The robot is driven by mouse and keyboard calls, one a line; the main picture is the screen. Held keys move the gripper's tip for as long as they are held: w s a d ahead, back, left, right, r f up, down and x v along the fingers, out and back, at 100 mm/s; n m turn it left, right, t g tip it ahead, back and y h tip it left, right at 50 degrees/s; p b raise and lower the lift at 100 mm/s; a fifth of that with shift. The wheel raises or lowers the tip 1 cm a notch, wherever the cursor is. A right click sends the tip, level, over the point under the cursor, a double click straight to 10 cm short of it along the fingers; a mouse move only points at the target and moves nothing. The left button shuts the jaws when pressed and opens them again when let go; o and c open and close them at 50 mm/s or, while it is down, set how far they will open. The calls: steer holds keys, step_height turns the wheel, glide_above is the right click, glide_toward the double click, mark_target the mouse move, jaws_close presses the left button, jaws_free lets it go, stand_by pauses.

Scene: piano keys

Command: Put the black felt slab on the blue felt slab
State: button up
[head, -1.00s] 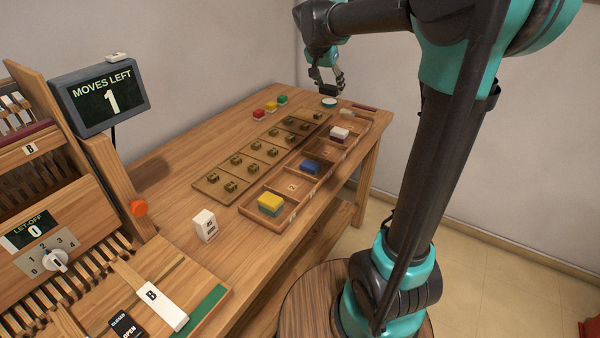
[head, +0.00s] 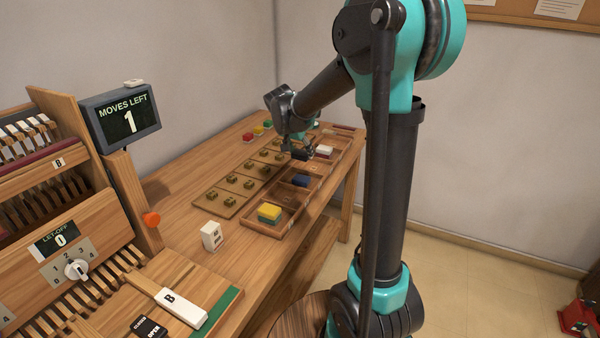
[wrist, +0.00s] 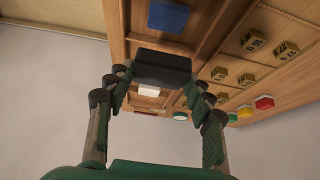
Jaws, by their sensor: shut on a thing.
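My gripper (head: 302,153) is shut on the black felt slab (wrist: 163,69), which spans between the fingertips in the wrist view. In the head view it hangs above the tray, between the blue felt slab and the white block; the slab in it is too small and dark to make out well. The blue felt slab (head: 301,180) lies in a tray compartment, nearer the camera than my gripper. It also shows at the top of the wrist view (wrist: 168,18), apart from the black slab. Nothing lies on top of it.
The long wooden tray (head: 262,229) also holds a yellow slab (head: 270,210) on a green one and a white block (head: 324,150). Beside it is a board with brass pieces (head: 231,179). A white box (head: 211,236) and a display (head: 118,117) stand at left.

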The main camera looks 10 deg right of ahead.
step_height(320, 180, down, 8)
steer(key=shift+f, duration=0.25)
stand_by(0.4)
steer(key=o, duration=0.8)
steer(key=shift+f, duration=0.1)
steer(key=shift+o, duration=0.2)
steer(key=v, duration=1.2)
steer(key=s+d+f+n+y, duration=0.1)
steer(key=s+f, duration=0.3)
steer(key=s, duration=0.4)
steer(key=s+d+f+n+y, duration=0.1)
steer(key=s+d+f+n, duration=0.2)
steer(key=s, duration=0.6)
steer(key=s+d+f+n+y, duration=0.1)
steer(key=s+d+f+n, duration=0.2)
steer(key=s+f, duration=0.3)
steer(key=s, duration=0.2)
steer(key=shift+s+d+f+g+y, duration=0.3)
steer(key=shift+d+f, duration=0.05)
steer(key=shift+f, duration=0.05)
